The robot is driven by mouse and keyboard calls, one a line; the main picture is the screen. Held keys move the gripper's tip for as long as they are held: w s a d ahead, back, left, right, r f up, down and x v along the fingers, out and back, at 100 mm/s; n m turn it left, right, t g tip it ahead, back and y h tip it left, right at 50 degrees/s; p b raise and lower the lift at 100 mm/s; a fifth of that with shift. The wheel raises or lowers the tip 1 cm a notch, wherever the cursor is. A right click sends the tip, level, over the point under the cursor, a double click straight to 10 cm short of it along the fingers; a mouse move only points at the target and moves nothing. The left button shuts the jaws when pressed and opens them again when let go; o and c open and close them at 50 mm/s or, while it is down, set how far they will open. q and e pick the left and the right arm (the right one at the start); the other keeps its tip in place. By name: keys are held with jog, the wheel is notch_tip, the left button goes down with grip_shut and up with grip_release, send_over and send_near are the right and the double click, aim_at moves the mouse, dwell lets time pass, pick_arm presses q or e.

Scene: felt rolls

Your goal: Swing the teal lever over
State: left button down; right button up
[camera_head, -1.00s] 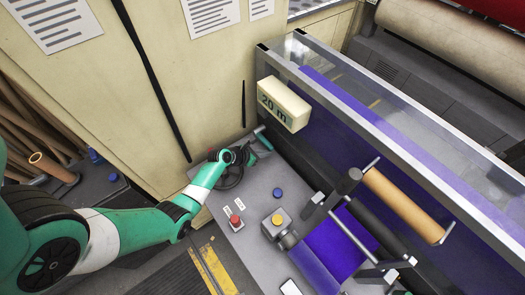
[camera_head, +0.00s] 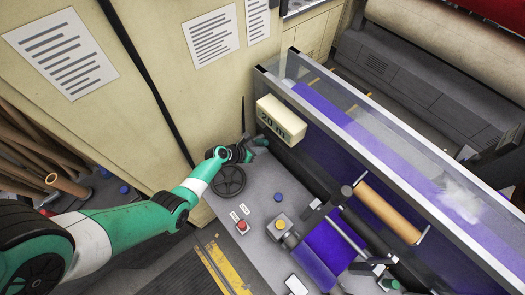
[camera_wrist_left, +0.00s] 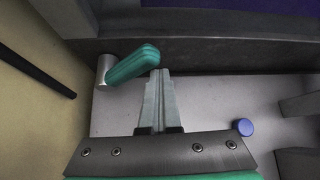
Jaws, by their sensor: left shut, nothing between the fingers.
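The teal lever (camera_wrist_left: 133,64) shows in the left wrist view, a rounded handle on a grey round pivot at its left end. Its free end points right and slightly up. My left gripper (camera_wrist_left: 158,75) is shut and empty, with its fingertips just below and close to the lever's free end; I cannot tell whether they touch. In the head view my left gripper (camera_head: 249,153) is at the far end of the grey bench, where the lever is small and hard to separate from it. My right gripper is not in view.
A black handwheel (camera_head: 229,182) is near my left wrist. The grey bench (camera_head: 265,210) also holds a blue cap (camera_head: 278,196), a red button (camera_head: 241,227) and a yellow button (camera_head: 280,225). A cream panel and a clear guard rail (camera_head: 370,140) border it.

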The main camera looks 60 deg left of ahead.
pick_arm(q)
jog(key=shift+a+r+p, duration=0.65)
jog(key=shift+a+r, duration=0.25)
jog(key=shift+r, duration=0.05)
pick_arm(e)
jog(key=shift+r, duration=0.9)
pick_arm(q)
jog(key=shift+s+r, duration=0.1)
jog(key=shift+r, duration=0.05)
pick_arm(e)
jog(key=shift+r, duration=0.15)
